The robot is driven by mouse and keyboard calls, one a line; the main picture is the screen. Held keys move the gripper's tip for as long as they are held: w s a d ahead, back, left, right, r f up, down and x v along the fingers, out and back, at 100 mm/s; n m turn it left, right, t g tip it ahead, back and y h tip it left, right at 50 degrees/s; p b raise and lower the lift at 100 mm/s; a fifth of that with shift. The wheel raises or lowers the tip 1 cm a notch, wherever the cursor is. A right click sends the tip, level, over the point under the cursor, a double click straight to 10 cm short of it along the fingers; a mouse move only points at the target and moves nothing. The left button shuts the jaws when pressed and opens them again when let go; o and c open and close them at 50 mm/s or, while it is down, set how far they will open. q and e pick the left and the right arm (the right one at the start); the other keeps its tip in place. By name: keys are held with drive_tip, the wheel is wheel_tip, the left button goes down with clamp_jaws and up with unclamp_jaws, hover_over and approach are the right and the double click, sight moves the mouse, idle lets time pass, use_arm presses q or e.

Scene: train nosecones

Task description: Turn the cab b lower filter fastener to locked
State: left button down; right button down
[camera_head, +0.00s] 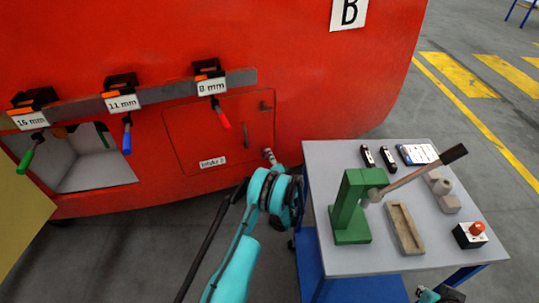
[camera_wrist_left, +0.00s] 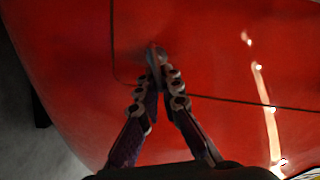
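The red cab nose (camera_head: 300,60) carries a B plate (camera_head: 348,12). On it a square filter hatch (camera_head: 200,135) is closed, with a small label at its lower edge. An upper fastener (camera_head: 265,106) sits at the hatch's right edge. My left gripper (camera_head: 268,155) is at the hatch's lower right corner, over the lower fastener. In the left wrist view the fingers (camera_wrist_left: 162,75) are close together around the small grey lower fastener (camera_wrist_left: 155,54), which is mostly hidden between the tips. My right gripper (camera_head: 450,293) shows only partly at the bottom edge.
A grey table (camera_head: 330,160) at right holds a green lever press (camera_head: 350,215), a tan tray (camera_head: 404,228) and a red-button box (camera_head: 470,234). Tools marked 16, 11 and 8 mm hang on a rail (camera_head: 160,93). An open recess (camera_head: 95,170) lies at left.

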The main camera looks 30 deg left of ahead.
sight(268, 133)
use_arm(q)
drive_tip(key=shift+f+m, duration=0.15)
drive_tip(key=shift+m, duration=0.85)
drive_tip(key=shift+f+m, duration=0.15)
drive_tip(key=shift+m, duration=0.85)
drive_tip(key=c, duration=1.7)
unclamp_jaws()
wheel_tip(268, 133, up, 10)
